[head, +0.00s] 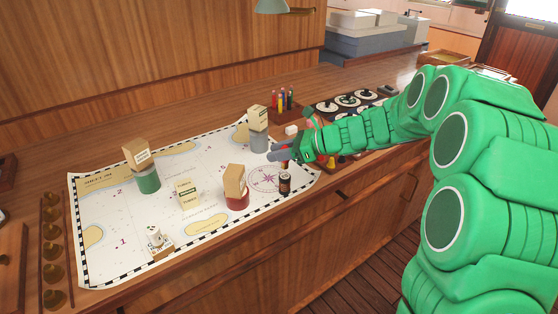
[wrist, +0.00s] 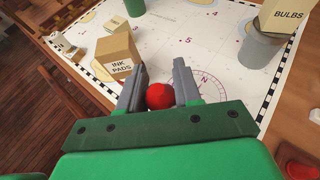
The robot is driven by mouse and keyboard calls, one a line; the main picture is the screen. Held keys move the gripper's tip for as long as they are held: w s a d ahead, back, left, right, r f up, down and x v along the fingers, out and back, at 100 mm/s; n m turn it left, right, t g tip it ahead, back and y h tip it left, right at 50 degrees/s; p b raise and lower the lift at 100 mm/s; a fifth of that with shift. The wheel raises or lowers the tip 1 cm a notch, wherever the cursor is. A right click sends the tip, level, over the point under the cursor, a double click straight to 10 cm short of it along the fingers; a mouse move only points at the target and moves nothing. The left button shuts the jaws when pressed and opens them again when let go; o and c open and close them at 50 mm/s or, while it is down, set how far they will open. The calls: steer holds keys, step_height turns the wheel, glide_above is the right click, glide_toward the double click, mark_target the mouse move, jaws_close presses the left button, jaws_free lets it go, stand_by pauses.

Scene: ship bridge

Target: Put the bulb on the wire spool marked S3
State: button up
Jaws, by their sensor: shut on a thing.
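My gripper (head: 284,154) is shut on a small red rounded thing, the likely bulb, which shows between the fingers in the wrist view (wrist: 159,96). A small dark, labelled cylinder (head: 285,185) is just below the fingers in the head view; I cannot tell if it is joined to the red thing. The gripper is over the chart's right part, by the compass rose. No mark S3 is readable, and I cannot tell which thing is the wire spool. A white, spool-like thing (head: 155,238) is at the chart's front left; it also shows in the wrist view (wrist: 62,43).
The chart (head: 110,215) bears a green cylinder (head: 148,182), a grey cylinder (head: 259,143) and a red cylinder (head: 238,202), each topped by a box. A separate small box (head: 187,194) stands mid-chart. A panel of dials (head: 347,100) is behind my arm.

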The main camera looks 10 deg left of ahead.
steer(key=shift+f, duration=1.55)
steer(key=o, duration=1)
steer(key=shift+f, duration=0.1)
